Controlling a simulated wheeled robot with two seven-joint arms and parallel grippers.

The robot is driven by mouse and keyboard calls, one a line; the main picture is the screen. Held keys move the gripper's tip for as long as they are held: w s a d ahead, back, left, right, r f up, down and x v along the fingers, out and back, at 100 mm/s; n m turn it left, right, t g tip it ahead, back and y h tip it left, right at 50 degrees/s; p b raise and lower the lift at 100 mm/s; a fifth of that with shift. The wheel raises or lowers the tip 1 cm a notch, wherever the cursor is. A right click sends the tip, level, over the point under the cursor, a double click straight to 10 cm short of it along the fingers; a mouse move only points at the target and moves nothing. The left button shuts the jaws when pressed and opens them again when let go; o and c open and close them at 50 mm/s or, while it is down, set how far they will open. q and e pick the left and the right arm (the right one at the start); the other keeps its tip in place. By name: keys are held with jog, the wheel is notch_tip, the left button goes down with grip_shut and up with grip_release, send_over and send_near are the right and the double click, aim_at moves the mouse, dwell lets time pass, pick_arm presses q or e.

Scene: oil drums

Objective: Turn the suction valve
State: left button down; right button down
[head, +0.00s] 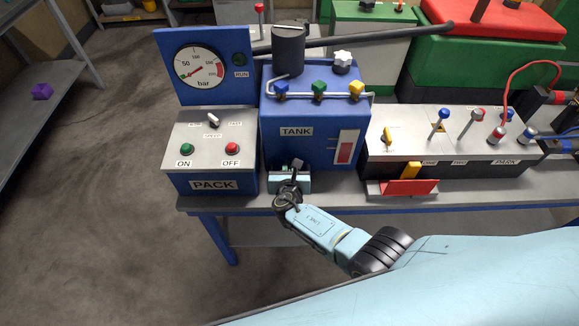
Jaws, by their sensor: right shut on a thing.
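The blue tank unit (308,133) with the TANK label stands on the bench. My right gripper (291,167) reaches in from the lower right to the tank's lower front, left of the sight gauge (344,150). It is shut on a small part there, which the gripper mostly hides; I cannot tell its shape or angle. No suction label is readable. A blue knob (281,90), a green knob (319,89) and a yellow knob (356,89) sit along the pipe across the tank. A white star knob (342,60) is on top. My left gripper is not in view.
The PACK box (210,155) with a pressure gauge (200,68) stands close on the left. The PARK panel (452,137) with several levers and a red flap (402,188) is on the right. The bench front edge (225,208) lies below my gripper.

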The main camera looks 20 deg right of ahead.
jog(key=c, duration=1.5)
grip_release()
jog(key=shift+s+r+p, duration=0.15)
jog(key=shift+s+p, duration=0.15)
jog(key=p+v, duration=0.4)
jog(key=v, duration=0.8)
jog(key=shift+s+a+r+p, duration=0.15)
jog(key=shift+s+r+p, duration=0.05)
jog(key=shift+s+p, duration=0.2)
jog(key=shift+w, duration=0.1)
